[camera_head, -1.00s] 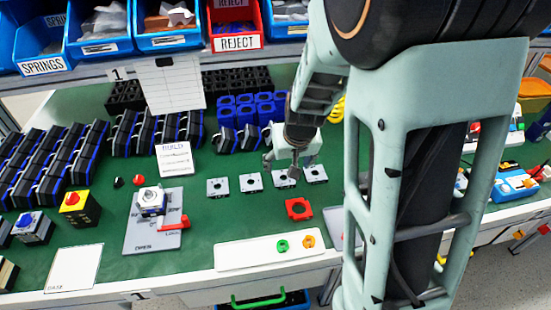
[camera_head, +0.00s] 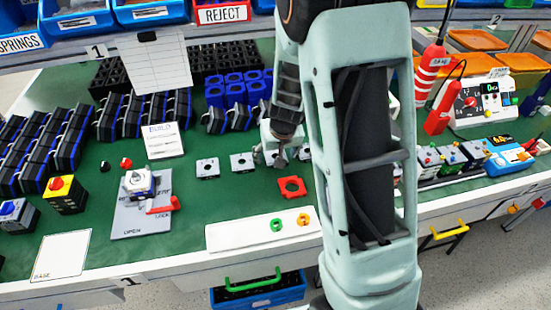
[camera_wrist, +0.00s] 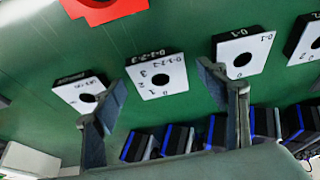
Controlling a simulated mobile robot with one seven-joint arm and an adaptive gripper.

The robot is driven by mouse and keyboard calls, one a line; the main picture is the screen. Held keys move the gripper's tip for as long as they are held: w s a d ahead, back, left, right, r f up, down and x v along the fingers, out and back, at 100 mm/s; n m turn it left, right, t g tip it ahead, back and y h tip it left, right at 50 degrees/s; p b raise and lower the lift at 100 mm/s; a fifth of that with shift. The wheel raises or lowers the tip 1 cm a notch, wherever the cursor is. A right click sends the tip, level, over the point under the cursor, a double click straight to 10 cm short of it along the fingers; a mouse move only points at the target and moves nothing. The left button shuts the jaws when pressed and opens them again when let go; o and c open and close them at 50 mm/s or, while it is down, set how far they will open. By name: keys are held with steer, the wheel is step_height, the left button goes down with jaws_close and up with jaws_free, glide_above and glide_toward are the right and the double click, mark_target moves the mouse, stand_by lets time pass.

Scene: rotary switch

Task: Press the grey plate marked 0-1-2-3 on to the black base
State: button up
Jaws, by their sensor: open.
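The grey plate marked 0-1-2-3 (camera_wrist: 157,76) lies flat on the green bench, with a round hole in its middle. In the head view the plate (camera_head: 275,158) is partly covered by my gripper (camera_head: 279,163). In the wrist view my gripper (camera_wrist: 160,84) is open, and the plate appears between and beyond its fingertips, not held. A small block (camera_head: 139,183) with a pale top and blue edge sits in the grey fixture (camera_head: 128,218) with a red lever. I cannot tell whether the black base is in it.
Similar grey plates lie on both sides, one marked 0-1 (camera_wrist: 243,55) and another (camera_wrist: 80,96). A red square plate (camera_head: 291,187) lies nearer the bench front. Rows of black-and-blue blocks (camera_head: 230,117) stand behind. A white strip (camera_head: 245,235) holds green and orange rings.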

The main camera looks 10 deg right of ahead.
steer(key=c, duration=1.1)
steer(key=shift+r, duration=0.15)
